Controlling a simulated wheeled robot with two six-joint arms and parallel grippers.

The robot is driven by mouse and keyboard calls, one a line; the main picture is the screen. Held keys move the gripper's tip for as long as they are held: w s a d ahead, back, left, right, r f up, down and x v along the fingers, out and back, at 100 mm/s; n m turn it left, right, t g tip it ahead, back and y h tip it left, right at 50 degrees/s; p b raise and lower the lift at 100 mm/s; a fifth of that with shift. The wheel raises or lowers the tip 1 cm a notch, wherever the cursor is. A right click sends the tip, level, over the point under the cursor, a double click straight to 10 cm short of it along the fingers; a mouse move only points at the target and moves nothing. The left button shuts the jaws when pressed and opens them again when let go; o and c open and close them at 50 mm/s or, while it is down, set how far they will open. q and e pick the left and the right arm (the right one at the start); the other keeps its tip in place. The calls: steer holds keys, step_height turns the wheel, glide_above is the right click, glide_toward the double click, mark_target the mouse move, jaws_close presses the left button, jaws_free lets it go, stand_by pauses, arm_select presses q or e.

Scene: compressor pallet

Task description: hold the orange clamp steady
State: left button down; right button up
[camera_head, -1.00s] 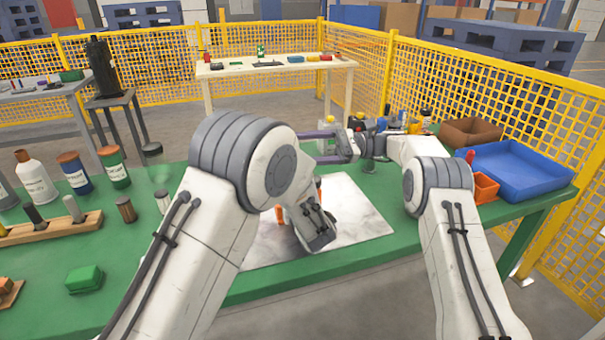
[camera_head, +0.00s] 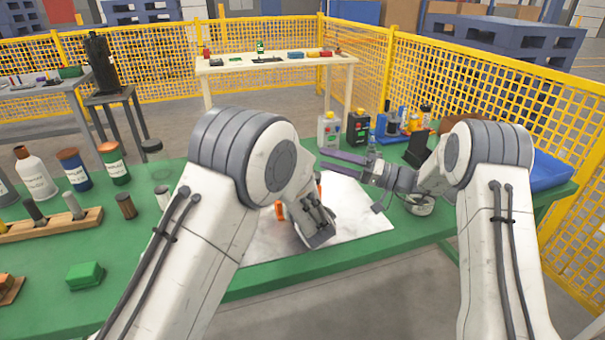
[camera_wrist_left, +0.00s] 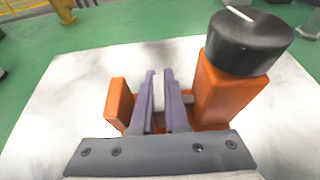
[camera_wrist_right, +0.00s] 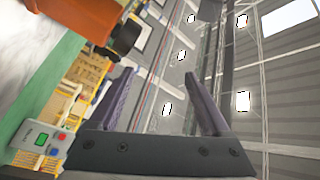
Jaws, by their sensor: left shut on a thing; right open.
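The orange clamp (camera_wrist_left: 225,98) stands on a pale marbled sheet, its black knob (camera_wrist_left: 248,42) at upper right in the left wrist view. My left gripper (camera_wrist_left: 160,75) is shut between the clamp's two orange uprights, on a pale part of it. In the head view, my left arm hides most of the clamp (camera_head: 280,212). My right gripper (camera_head: 321,161) is open and empty, beyond and to the right of the clamp. In the right wrist view its purple fingers are wide apart (camera_wrist_right: 170,85), and the clamp (camera_wrist_right: 75,18) shows large at upper left.
The marbled sheet (camera_head: 355,215) lies on a green table (camera_head: 140,225). Bottles, a wooden rack (camera_head: 50,226) and a green box (camera_head: 84,277) are at left. Two small jugs (camera_head: 329,130) stand behind my right gripper. A blue tray (camera_head: 551,172) is at right, partly behind my right arm.

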steer(key=s+d+f+n+t+h, duration=0.3)
steer(key=s+f+n+t+h, duration=0.15)
steer(key=n, duration=0.35)
steer(key=shift+g+y, duration=0.35)
steer(key=shift+y, duration=0.1)
steer(key=x, duration=1.2)
steer(key=shift+f, duration=0.25)
jaws_close()
steer(key=shift+s+n+g, duration=0.1)
steer(key=shift+n+g, duration=0.2)
steer(key=shift+n, duration=0.1)
